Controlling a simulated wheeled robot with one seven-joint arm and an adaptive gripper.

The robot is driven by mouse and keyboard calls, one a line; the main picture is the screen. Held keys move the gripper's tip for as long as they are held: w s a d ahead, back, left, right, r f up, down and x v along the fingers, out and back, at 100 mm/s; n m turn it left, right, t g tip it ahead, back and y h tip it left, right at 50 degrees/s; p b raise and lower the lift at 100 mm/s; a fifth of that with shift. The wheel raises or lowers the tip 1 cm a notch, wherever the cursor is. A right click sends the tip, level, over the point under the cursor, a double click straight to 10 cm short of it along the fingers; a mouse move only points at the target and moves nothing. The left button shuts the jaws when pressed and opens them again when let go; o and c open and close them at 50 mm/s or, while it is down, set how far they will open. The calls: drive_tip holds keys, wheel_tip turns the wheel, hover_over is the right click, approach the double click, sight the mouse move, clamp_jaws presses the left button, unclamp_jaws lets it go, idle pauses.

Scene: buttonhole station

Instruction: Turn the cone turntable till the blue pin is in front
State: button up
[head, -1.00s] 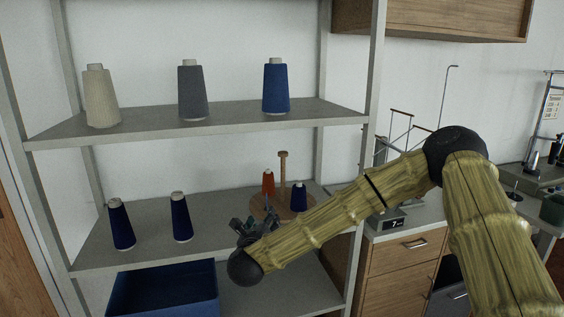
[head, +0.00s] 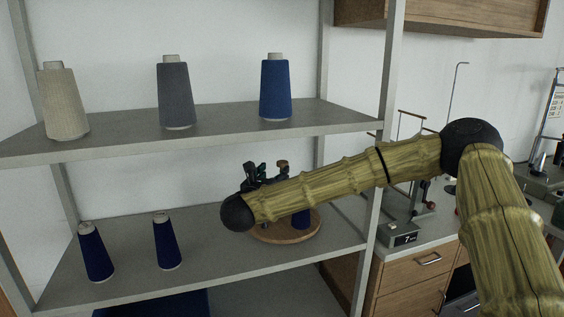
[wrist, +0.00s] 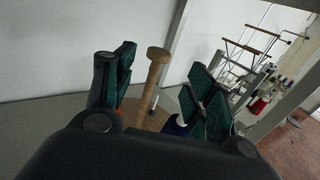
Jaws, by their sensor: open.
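The cone turntable is a round wooden disc (head: 262,238) on the lower shelf, mostly behind my arm in the head view. Its central wooden post (wrist: 154,84) has a wide round cap and shows between my fingers in the wrist view. A dark blue cone (head: 301,220) stands on the disc's right side; its top (wrist: 177,125) shows by the right finger. An orange-red cone (wrist: 122,92) is mostly hidden behind the left finger. I cannot make out a separate blue pin. My gripper (wrist: 164,70) is open, one finger either side of the post; contact is unclear.
Two dark blue cones (head: 95,252) (head: 167,242) stand left on the same shelf (head: 200,255). Beige, grey and blue cones stand on the shelf above (head: 220,122). A shelf upright (head: 385,150) rises right of the turntable. A blue bin (head: 150,305) is below.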

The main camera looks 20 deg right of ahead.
sight(281, 165)
drive_tip(key=p+x, duration=0.2)
drive_tip(key=x, duration=0.5)
drive_tip(key=shift+w+d+r+p, duration=0.1)
drive_tip(key=shift+w+d+p, duration=0.1)
drive_tip(key=shift+w+p, duration=0.15)
drive_tip(key=shift+x, duration=0.8)
clamp_jaws()
